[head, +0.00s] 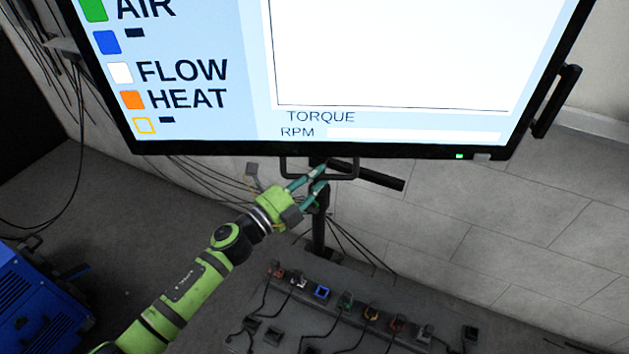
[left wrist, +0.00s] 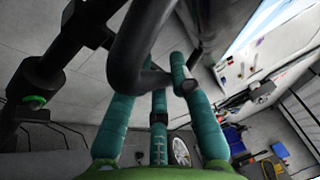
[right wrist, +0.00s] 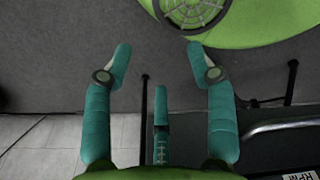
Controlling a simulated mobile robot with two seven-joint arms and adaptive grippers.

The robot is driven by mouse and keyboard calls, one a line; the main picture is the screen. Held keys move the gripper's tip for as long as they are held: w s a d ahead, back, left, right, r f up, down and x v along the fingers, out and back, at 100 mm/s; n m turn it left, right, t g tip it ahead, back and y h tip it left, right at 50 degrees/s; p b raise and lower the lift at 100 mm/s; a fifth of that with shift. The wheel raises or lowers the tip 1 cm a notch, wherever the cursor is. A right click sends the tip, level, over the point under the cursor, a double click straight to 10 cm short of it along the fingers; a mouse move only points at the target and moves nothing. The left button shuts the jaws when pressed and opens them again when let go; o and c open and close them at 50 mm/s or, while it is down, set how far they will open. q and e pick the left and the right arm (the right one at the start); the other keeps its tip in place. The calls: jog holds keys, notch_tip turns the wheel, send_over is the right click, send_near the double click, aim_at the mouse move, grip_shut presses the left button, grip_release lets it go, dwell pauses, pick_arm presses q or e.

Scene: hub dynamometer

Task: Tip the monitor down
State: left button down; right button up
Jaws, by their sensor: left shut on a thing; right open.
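The monitor (head: 380,60) fills the top of the head view, its screen showing AIR, FLOW, HEAT, TORQUE and RPM. A dark handle bar (head: 345,178) hangs under its lower edge, in front of the black stand (head: 319,225). My left gripper (head: 318,178) reaches up to the left part of this handle and is shut on it. In the left wrist view the handle (left wrist: 128,50) passes between the teal fingers (left wrist: 165,80). My right gripper (right wrist: 160,60) shows only in its own wrist view, with fingers apart and nothing between them.
A grey panel (head: 400,290) with several coloured connectors and cables lies below the monitor. Cables hang behind the stand and along the left wall. A blue machine (head: 35,305) stands at the lower left. A side handle (head: 556,100) is on the monitor's right edge.

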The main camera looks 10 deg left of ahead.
pick_arm(q)
jog(key=w+b, duration=0.1)
jog(key=b, duration=0.1)
jog(key=w+b, duration=0.1)
jog(key=w, duration=0.1)
jog(key=shift+w+a+m+t+h+b, duration=0.2)
jog(key=shift+m+t+h+b, duration=0.1)
jog(key=shift+m+t+b, duration=0.1)
